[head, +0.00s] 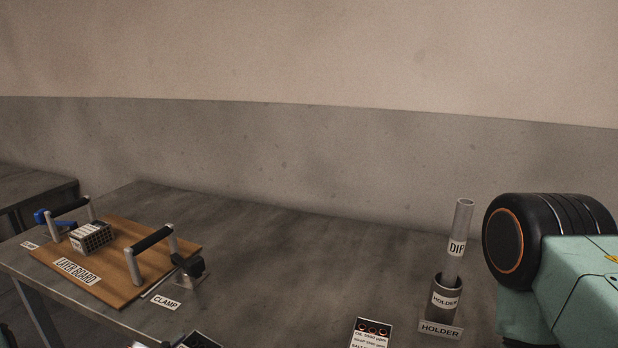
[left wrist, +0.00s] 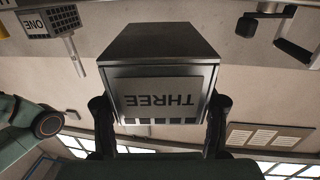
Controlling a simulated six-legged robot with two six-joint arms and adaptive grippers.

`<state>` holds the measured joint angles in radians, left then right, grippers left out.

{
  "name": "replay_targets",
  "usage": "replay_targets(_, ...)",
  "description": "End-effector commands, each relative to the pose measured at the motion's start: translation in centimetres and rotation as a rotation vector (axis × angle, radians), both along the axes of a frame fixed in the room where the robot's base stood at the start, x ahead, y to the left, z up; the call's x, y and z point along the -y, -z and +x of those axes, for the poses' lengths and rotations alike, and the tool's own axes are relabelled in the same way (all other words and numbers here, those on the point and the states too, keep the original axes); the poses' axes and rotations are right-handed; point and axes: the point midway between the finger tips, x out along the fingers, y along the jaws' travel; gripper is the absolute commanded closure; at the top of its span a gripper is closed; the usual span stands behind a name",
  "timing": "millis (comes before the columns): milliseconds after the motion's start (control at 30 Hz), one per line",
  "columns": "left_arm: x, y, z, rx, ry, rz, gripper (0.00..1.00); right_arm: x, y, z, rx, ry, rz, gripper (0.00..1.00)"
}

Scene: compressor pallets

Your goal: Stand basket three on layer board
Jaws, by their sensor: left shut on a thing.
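The layer board (head: 118,284) is a brown wooden board on the left of the grey table, with a black-gripped handle at each side. One small grey basket (head: 91,237) with a grid side stands on it; its label is too small to read in the head view. In the left wrist view my left gripper (left wrist: 162,108) is shut on basket three (left wrist: 165,48), a dark box with a label reading THREE. A finger lies on each side of it. Its contents are hidden. My right gripper is out of view.
A basket labelled ONE (left wrist: 50,22) shows in the left wrist view. A black clamp (head: 188,265) is at the board's right edge. A holder (head: 446,297) with an upright clear tube (head: 460,228) stands at right. The table's middle is clear.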

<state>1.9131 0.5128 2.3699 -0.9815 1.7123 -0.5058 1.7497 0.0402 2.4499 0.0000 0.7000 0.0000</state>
Motion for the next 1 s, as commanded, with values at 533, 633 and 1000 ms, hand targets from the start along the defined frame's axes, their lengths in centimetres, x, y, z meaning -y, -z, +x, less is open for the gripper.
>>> replay_targets(533, 0.0, -0.2, 0.1, 0.003, -0.001, -0.001, 0.99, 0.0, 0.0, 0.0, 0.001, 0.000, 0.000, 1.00)
replay_targets(633, -0.2, -0.9, 0.5, 0.006, -0.007, -0.002, 0.99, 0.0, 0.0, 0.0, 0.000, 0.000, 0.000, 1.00)
replay_targets(1000, -2.7, -6.0, 2.3, 0.007, -0.110, -0.007, 0.99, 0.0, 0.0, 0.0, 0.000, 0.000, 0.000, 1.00)
